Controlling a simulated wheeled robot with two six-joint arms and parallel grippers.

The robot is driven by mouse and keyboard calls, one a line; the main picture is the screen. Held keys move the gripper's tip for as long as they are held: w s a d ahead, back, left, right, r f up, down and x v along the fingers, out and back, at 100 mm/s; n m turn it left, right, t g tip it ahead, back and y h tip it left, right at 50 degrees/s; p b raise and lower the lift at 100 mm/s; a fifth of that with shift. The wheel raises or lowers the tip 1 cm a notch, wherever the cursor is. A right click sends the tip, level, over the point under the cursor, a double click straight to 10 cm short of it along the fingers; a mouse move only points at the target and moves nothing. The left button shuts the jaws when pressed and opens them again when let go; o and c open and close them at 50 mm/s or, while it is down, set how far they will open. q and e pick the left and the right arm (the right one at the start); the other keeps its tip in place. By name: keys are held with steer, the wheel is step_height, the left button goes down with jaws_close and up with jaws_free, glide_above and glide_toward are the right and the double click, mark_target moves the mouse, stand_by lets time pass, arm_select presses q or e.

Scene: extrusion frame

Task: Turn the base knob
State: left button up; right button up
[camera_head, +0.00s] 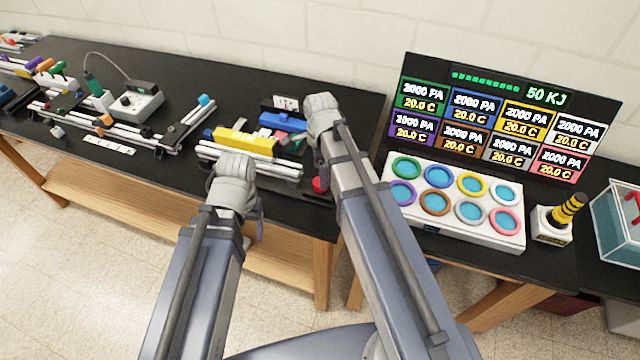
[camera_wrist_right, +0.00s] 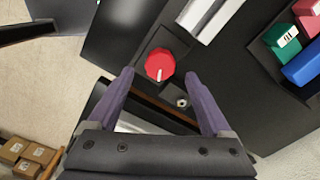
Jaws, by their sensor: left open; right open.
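The red base knob (camera_wrist_right: 160,65) has a white mark on its rim and sits on a dark plate. It also shows in the head view (camera_head: 320,184), partly hidden beside my right arm, near the front edge of the black table. My right gripper (camera_wrist_right: 159,74) is open, its purple fingertips to the left and right of the knob in the wrist view, with nothing held. Whether they touch the knob cannot be told. My left gripper (camera_head: 258,230) hangs at the table's front edge, apart from the knob; its jaws are open and mostly hidden by its wrist.
Aluminium rails with a yellow block (camera_head: 245,142) and a blue block (camera_head: 282,121) lie left of the knob. A white panel (camera_head: 470,238) of coloured rings and a display board (camera_head: 490,120) stand to the right. A bolt head (camera_wrist_right: 182,102) sits near the knob.

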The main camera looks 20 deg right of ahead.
steer(key=shift+f+b, duration=1.4)
steer(key=shift+f, duration=0.55)
steer(key=shift+r, duration=0.1)
steer(key=shift+c, duration=0.4)
jaws_close()
